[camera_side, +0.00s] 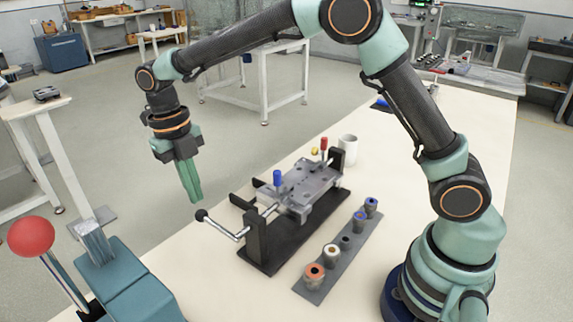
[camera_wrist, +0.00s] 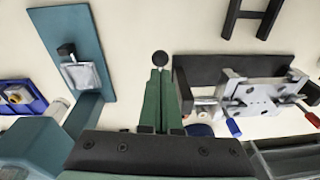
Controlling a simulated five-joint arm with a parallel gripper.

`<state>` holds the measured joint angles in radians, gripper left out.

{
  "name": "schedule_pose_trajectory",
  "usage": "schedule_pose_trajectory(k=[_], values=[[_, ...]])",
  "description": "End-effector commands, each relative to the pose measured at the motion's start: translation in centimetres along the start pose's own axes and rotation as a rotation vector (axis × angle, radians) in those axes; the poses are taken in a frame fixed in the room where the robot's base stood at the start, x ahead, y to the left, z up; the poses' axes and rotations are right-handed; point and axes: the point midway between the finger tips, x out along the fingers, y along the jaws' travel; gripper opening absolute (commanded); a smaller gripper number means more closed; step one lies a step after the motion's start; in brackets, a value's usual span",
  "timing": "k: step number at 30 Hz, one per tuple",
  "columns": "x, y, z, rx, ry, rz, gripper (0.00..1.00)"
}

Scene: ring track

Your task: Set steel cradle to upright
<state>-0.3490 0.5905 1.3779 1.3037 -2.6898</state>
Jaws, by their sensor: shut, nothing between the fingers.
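The steel cradle (camera_side: 305,187) is a grey metal plate with holes, hung between black end posts on a black base (camera_side: 292,252). It lies roughly flat, face up; its exact tilt is hard to tell. It also shows at the right of the wrist view (camera_wrist: 262,95). A crank with a black ball knob (camera_side: 201,215) sticks out from its near-left end. My gripper (camera_side: 196,198) has green fingers, shut and empty, pointing down just above the knob. In the wrist view the knob (camera_wrist: 160,58) shows just past the fingertips; whether they touch is unclear.
A blue-handled clamp (camera_side: 277,178) and a red-handled one (camera_side: 323,144) stand on the cradle. A dark strip with several sockets (camera_side: 346,242) lies to its right, a white cup (camera_side: 348,148) behind. A teal box (camera_side: 128,285) and red-ball lever (camera_side: 31,236) stand at left.

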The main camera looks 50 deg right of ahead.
Motion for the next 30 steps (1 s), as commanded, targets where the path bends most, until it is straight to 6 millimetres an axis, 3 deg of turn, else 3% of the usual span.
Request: schedule_pose_trajectory(k=[7, 30], values=[[-3.6, 0.2, -1.0, -0.001, -0.007, 0.001, 0.0], [-2.9, 0.7, 7.0, 0.001, 0.001, 0.006, 0.0]])
